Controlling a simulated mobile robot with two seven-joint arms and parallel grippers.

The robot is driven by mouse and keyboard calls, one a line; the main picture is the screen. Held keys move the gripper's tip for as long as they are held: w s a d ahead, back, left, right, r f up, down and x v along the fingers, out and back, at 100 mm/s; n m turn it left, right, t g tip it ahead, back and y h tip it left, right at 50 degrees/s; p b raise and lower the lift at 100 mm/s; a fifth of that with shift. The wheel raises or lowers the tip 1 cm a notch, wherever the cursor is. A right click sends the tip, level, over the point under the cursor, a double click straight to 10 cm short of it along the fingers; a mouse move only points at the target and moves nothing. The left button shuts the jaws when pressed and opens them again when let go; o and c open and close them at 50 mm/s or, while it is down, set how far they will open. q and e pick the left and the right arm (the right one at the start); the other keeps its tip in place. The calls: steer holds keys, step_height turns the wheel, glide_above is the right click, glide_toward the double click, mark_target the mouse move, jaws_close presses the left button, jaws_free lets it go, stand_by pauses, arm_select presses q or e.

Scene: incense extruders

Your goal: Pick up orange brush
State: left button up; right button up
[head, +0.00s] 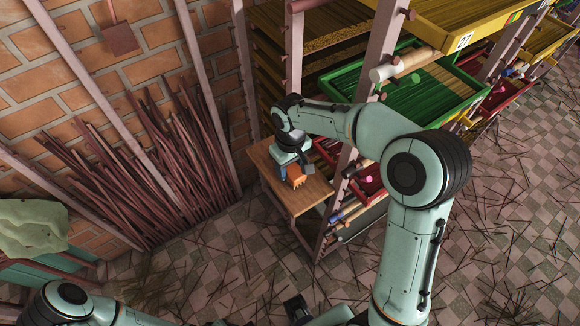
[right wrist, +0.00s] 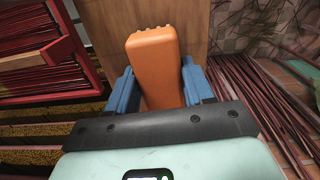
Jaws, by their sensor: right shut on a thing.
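The orange brush (head: 296,171) is at the small wooden table beside the shelf rack in the head view. In the right wrist view the brush (right wrist: 152,58) is a long orange block with small bumps along its far end. My right gripper (head: 296,180) reaches down over the table. Its two blue fingers (right wrist: 160,87) are on either side of the brush, and it is shut on it. I cannot tell whether the brush still touches the table.
The wooden table (head: 301,203) stands against the shelf rack post (head: 336,195). A green tray (head: 432,112) and a red tray (head: 369,182) fill the rack at right. Bundled sticks (head: 150,190) lean on the brick wall at left. The tiled floor has scattered sticks.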

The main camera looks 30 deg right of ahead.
arm_select(q)
steer(key=w+r+p, duration=0.1)
steer(key=r, duration=0.1)
steer(key=w+r+p, duration=0.1)
steer(key=r+p, duration=0.1)
steer(key=shift+w, duration=0.1)
arm_select(e)
step_height(320, 180, up, 20)
steer(key=o, duration=0.3)
steer(key=shift+c, duration=0.8)
